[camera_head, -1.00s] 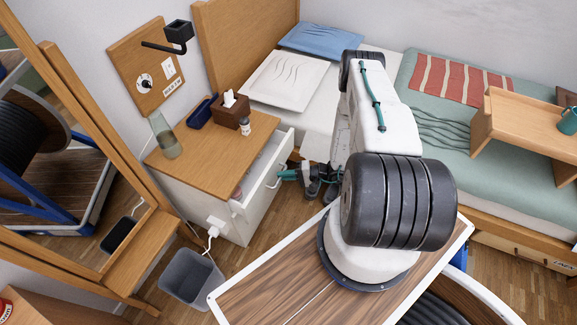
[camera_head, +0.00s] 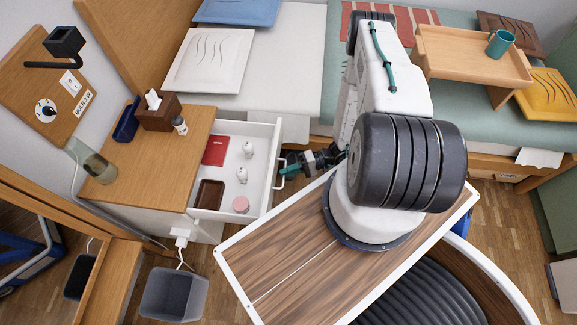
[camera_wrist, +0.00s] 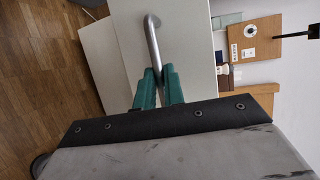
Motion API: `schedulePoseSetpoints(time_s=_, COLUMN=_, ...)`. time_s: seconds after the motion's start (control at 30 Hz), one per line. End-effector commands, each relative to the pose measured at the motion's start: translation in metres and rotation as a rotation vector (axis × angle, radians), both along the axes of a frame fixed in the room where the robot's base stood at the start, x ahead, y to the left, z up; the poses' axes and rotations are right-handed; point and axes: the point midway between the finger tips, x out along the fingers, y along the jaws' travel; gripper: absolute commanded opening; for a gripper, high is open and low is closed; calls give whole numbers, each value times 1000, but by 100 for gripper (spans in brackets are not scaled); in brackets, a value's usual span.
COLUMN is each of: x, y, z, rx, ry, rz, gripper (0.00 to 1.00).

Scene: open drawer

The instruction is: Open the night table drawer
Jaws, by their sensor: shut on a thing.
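The night table (camera_head: 152,150) has a wooden top and a white body. Its white drawer (camera_head: 262,150) is pulled well out, and its inside shows in the head view. In it lie a red booklet (camera_head: 215,150), a dark brown tray (camera_head: 209,195), a pink round item (camera_head: 240,204) and two small white items (camera_head: 248,149). My gripper (camera_head: 287,170) is at the drawer front's metal handle (camera_head: 280,174). In the wrist view the teal fingertips (camera_wrist: 158,76) are shut on the lower part of the handle bar (camera_wrist: 153,38).
A tissue box (camera_head: 158,112), a small bottle (camera_head: 179,125), a blue tray (camera_head: 127,119) and a glass vase (camera_head: 98,168) stand on the night table. A grey bin (camera_head: 173,294) stands in front. The bed (camera_head: 290,70) lies behind. Some floor shows around the bin.

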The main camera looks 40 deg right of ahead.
Motion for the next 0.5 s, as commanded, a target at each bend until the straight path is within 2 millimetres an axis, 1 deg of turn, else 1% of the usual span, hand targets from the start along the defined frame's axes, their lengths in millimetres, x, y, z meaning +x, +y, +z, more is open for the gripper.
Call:
schedulePoseSetpoints(time_s=0.37, x=-1, y=0, z=0, rx=0, ry=0, rz=3, gripper=0)
schedulePoseSetpoints(time_s=0.4, x=-1, y=0, z=0, rx=0, ry=0, rz=3, gripper=13)
schedulePoseSetpoints(time_s=0.47, x=-1, y=0, z=0, rx=0, ry=0, rz=3, gripper=30)
schedulePoseSetpoints(time_s=0.5, x=-1, y=0, z=0, rx=0, ry=0, rz=3, gripper=33)
